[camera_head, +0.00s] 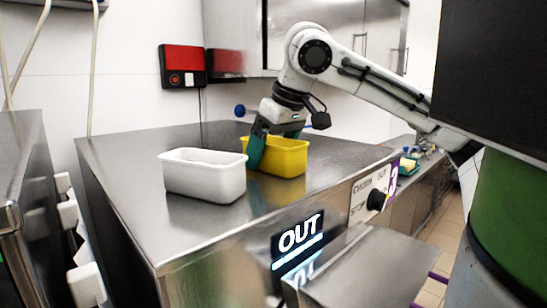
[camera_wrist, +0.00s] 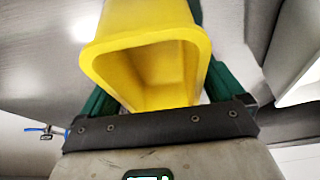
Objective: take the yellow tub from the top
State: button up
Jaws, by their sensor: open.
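The yellow tub (camera_head: 285,160) stands upright on the steel top of the machine (camera_head: 225,215), right of a white tub (camera_head: 205,178). My gripper (camera_head: 274,143) reaches down over the yellow tub with its green fingers apart. One finger is at the tub's near left end and the other shows behind its far rim. In the wrist view the yellow tub (camera_wrist: 150,70) appears empty and lies between the fingers of my gripper (camera_wrist: 155,85). The fingertips are partly hidden by the tub, so contact on either side cannot be told.
The white tub stands close to the left of my gripper. A red and black wall box (camera_head: 183,66) and steel cabinets (camera_head: 330,40) are behind. A front panel with a black knob (camera_head: 376,200) and an OUT sign (camera_head: 299,238) are below. The top's left front is clear.

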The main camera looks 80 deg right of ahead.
jog(key=shift+f, duration=0.2)
dwell(0.3)
jog(key=c, duration=0.9)
